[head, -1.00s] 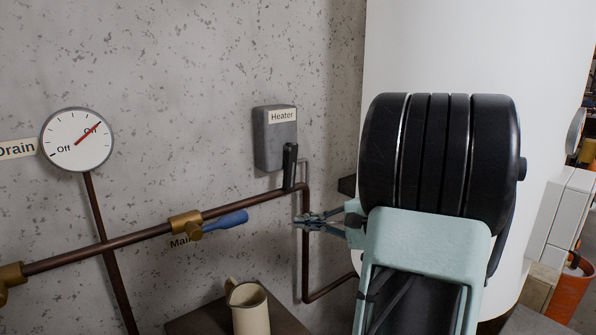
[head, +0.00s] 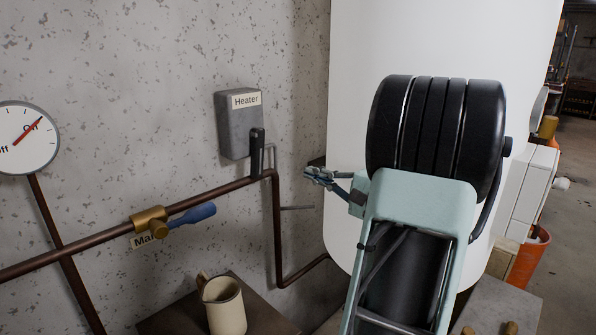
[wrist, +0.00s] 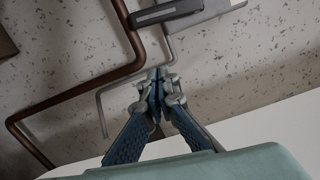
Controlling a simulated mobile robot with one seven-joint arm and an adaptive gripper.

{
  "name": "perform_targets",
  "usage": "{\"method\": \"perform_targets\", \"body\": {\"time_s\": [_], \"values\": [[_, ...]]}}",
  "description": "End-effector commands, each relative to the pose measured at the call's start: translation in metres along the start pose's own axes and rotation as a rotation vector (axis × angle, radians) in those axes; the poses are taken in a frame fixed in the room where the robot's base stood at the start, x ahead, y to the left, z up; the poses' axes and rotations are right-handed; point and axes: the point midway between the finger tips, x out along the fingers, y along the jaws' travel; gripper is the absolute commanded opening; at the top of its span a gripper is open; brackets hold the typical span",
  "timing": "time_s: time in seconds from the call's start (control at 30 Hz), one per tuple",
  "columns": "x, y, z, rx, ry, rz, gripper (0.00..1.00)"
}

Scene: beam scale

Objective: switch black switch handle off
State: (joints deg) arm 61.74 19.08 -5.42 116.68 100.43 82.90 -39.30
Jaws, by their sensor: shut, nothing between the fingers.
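The black switch handle (head: 257,150) stands upright at the lower right of the grey heater box (head: 236,122) on the wall in the head view. A dark bar that looks like the handle (wrist: 160,13) shows at the top of the wrist view. My gripper (head: 310,176) is to the right of the handle and a little lower in the head view, apart from it. Its fingers are together and empty, as the wrist view (wrist: 157,82) also shows. How far the fingertips are from the wall is hard to tell.
A brown pipe (head: 277,225) runs below the heater box and bends down. A blue valve lever (head: 193,215) is on it at left. A gauge (head: 25,138) is further left. A beige jug (head: 224,307) stands below. A large white tank (head: 345,110) is behind my arm.

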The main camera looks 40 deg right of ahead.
Motion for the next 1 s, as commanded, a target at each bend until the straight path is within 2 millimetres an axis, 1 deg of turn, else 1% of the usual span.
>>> {"method": "perform_targets", "body": {"time_s": [0.3,0.43,0.5,0.6,0.7,0.8,1.0], "values": [[0.066,-0.001,0.001,0.001,-0.004,0.001,0.00],[0.092,0.000,0.001,0.002,-0.003,0.001,0.00],[0.092,-0.002,0.015,0.001,-0.003,0.001,0.00],[0.095,-0.001,0.027,0.001,-0.001,0.001,0.00],[0.096,0.000,0.035,0.000,0.000,0.001,0.00],[0.097,0.000,0.038,0.001,0.000,0.001,0.00],[0.097,0.000,0.039,0.001,0.000,0.001,0.00]]}}
